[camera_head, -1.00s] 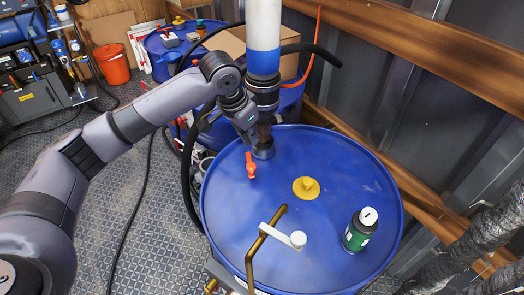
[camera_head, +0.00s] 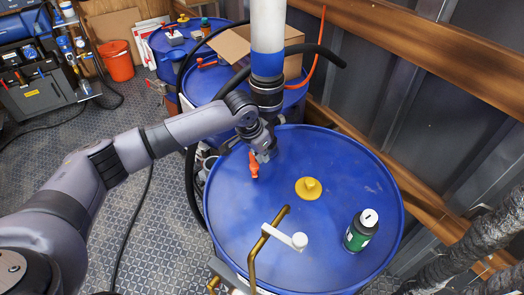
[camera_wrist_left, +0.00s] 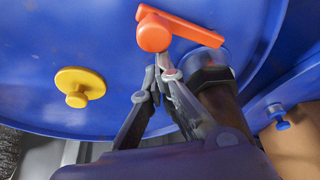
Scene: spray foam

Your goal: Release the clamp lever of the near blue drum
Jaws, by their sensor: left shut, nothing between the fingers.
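The near blue drum (camera_head: 340,185) stands upright with a blue-and-white pipe (camera_head: 268,60) rising at its far left side. The orange clamp lever (camera_head: 254,168) sits on the lid beside the pipe's foot. In the left wrist view the lever (camera_wrist_left: 190,28) shows a round hub and a long arm pointing right, past the dark pipe fitting. My left gripper (camera_head: 263,156) is just behind the lever in the head view, its fingers shut and empty. In the left wrist view its fingertips (camera_wrist_left: 157,82) are below the hub, close to it; contact cannot be told. My right gripper is not in view.
A yellow cap (camera_head: 309,188), a green bottle (camera_head: 360,231) and a brass pipe with a white handle (camera_head: 290,238) are on the near lid. Another blue drum (camera_head: 210,85) and a cardboard box (camera_head: 232,44) stand behind. A black hose (camera_head: 190,185) hangs left of the drum.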

